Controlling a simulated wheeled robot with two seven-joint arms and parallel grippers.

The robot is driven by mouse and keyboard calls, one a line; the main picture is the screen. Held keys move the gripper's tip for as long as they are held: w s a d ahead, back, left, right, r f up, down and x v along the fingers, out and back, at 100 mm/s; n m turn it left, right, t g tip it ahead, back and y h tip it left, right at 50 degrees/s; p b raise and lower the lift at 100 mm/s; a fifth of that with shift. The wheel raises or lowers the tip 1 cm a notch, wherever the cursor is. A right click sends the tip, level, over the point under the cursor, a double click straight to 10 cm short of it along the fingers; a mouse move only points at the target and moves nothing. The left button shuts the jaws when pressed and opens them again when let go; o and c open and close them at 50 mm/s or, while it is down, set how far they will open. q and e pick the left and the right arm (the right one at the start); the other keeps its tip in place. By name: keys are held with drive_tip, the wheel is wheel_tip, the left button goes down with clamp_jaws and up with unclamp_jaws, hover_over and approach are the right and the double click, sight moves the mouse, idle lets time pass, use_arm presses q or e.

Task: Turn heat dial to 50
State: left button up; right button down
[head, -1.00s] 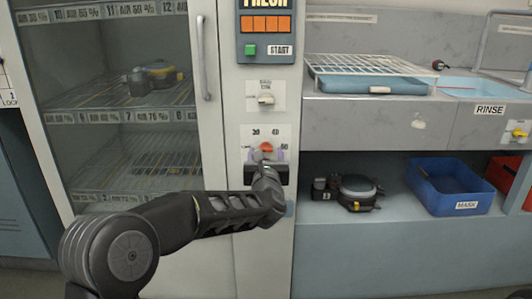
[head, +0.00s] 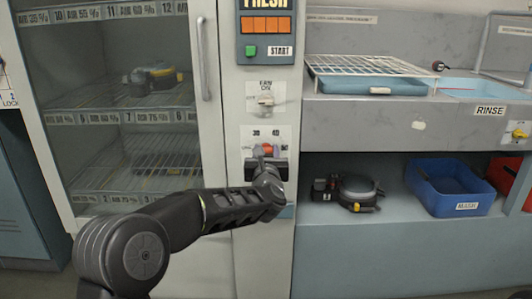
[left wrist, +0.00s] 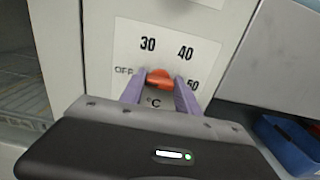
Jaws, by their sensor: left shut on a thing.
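The heat dial (head: 267,149) is a small orange-red knob on a white plate low on the narrow panel beside the glass-door cabinet. The left wrist view shows the knob (left wrist: 158,79) between the marks OFF at left, 30 and 40 above, and 50 at right, with °C below. My left gripper (head: 266,155) reaches it from the front and is shut on it, with the purple fingers (left wrist: 159,88) on either side of the knob. The knob lies roughly level; the fingers partly hide it, so I cannot tell which mark it points to. My right gripper is not in view.
The fan switch (head: 266,100) sits above the dial, and the green START button (head: 250,51) is higher up. The glass door's handle (head: 204,60) is to the left. At right, a dark mask unit (head: 357,190) and a blue bin (head: 447,185) stand on the lower shelf.

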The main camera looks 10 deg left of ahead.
use_arm(q)
clamp_jaws()
